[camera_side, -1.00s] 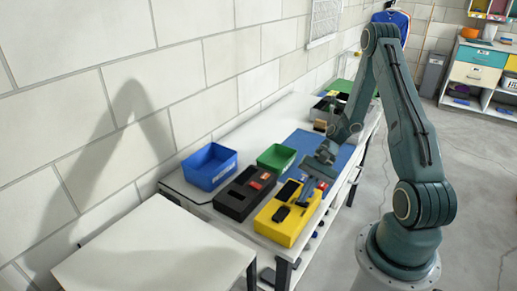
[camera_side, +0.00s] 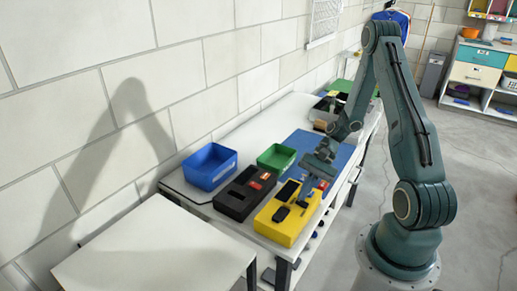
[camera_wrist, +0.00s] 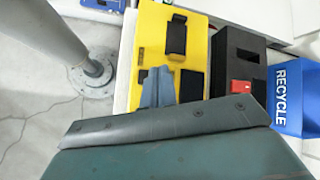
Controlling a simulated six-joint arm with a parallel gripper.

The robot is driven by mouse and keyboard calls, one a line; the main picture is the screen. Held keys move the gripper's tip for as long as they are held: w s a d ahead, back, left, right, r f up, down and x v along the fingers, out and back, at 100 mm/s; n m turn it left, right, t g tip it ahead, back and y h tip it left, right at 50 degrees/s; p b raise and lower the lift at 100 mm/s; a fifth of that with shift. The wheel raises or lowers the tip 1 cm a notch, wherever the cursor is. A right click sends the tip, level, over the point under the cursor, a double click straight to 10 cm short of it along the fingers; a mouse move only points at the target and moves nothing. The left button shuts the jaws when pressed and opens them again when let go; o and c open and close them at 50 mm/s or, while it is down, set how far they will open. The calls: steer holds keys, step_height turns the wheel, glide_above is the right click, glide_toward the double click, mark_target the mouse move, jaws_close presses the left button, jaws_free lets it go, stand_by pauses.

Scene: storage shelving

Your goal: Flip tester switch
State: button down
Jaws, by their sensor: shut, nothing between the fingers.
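The yellow tester (camera_side: 276,232) is a box with black parts on its top. It lies at the near end of the bench and also shows in the wrist view (camera_wrist: 202,53). One black part is a raised block (camera_wrist: 176,36); a dark slot (camera_wrist: 192,84) lies beside my fingers. I cannot tell for certain which part is the switch. My gripper (camera_side: 301,205) is shut and empty, pointing down over the right side of the tester. Its fingers (camera_wrist: 158,85) hide part of the tester's top in the wrist view. I cannot tell whether they touch it.
A black box (camera_side: 233,206) with red pieces stands left of the tester. A blue bin (camera_side: 210,173), marked RECYCLE in the wrist view, and a green bin (camera_side: 276,160) stand behind. A blue mat (camera_side: 338,160) lies farther along. A white table (camera_side: 150,255) is at the front.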

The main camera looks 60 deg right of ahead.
steer(key=shift+r, duration=0.15)
steer(key=shift+w+r, duration=0.2)
steer(key=shift+r, duration=1)
steer(key=shift+w+r, duration=0.15)
steer(key=shift+r, duration=1)
steer(key=shift+r, duration=0.15)
steer(key=a+r+n+h, duration=0.3)
steer(key=a+r+n, duration=0.1)
steer(key=r, duration=0.4)
steer(key=a+r+n+h, duration=0.3)
steer(key=a+r+n, duration=0.1)
steer(key=r, duration=0.3)
steer(key=s+a+r+n+t+h, duration=0.2)
steer(key=s+a+r+n+t, duration=0.2)
steer(key=s+r, duration=0.5)
steer(key=shift+s+a+r+n+h, duration=0.35)
steer(key=shift+s+a+n, duration=0.4)
steer(key=shift+a, duration=0.3)
